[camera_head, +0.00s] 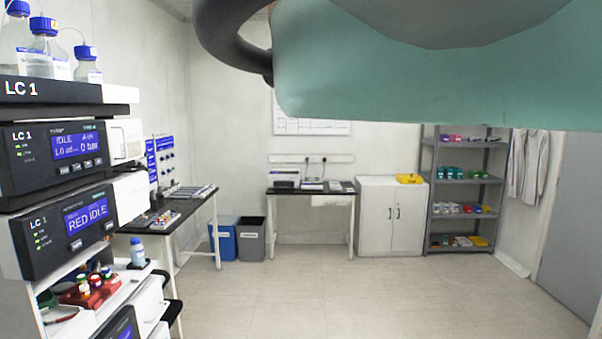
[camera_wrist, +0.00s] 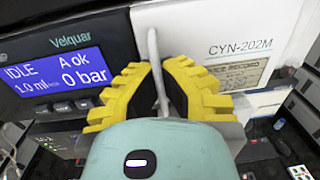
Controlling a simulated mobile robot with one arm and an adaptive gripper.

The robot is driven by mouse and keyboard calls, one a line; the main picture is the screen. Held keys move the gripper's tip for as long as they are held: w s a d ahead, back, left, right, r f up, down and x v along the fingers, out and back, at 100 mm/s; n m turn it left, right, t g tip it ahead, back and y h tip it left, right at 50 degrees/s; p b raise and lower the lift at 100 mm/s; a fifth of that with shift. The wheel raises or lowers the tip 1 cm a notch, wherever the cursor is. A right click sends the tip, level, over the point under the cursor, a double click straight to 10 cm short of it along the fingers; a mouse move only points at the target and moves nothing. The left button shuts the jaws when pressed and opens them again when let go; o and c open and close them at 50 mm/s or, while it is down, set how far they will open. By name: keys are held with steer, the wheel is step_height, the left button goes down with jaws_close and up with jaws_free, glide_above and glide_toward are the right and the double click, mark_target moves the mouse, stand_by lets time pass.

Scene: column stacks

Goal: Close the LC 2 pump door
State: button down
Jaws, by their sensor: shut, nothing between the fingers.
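In the wrist view, my gripper (camera_wrist: 163,88) has yellow ribbed fingers with dark pads. It is shut and holds nothing. It is in front of a pump unit with a blue display (camera_wrist: 50,74) reading IDLE, A ok, 0 bar. A pale upright strip (camera_wrist: 153,48), perhaps a door edge or handle, shows at the fingertips; I cannot tell if they touch it. Right of it is a white panel (camera_wrist: 215,22) marked CYN-202M. No LC number is readable here, and how far a door stands open is unclear. My gripper is out of the head view.
In the head view, the LC 1 stack (camera_head: 52,160) stands at left with bottles (camera_head: 45,52) on top. A dark-topped bench (camera_head: 190,205), bins (camera_head: 251,240), a white cabinet (camera_head: 375,218) and a shelf rack (camera_head: 462,190) stand behind. The middle floor (camera_head: 350,295) is clear.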

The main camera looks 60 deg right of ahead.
steer(key=c, duration=1.7)
jaws_free()
steer(key=shift+s+a, duration=0.1)
steer(key=shift+s, duration=0.35)
steer(key=o, duration=0.4)
steer(key=shift+w, duration=0.15)
steer(key=shift+o, duration=0.9)
steer(key=shift+w, duration=0.15)
steer(key=v, duration=1.2)
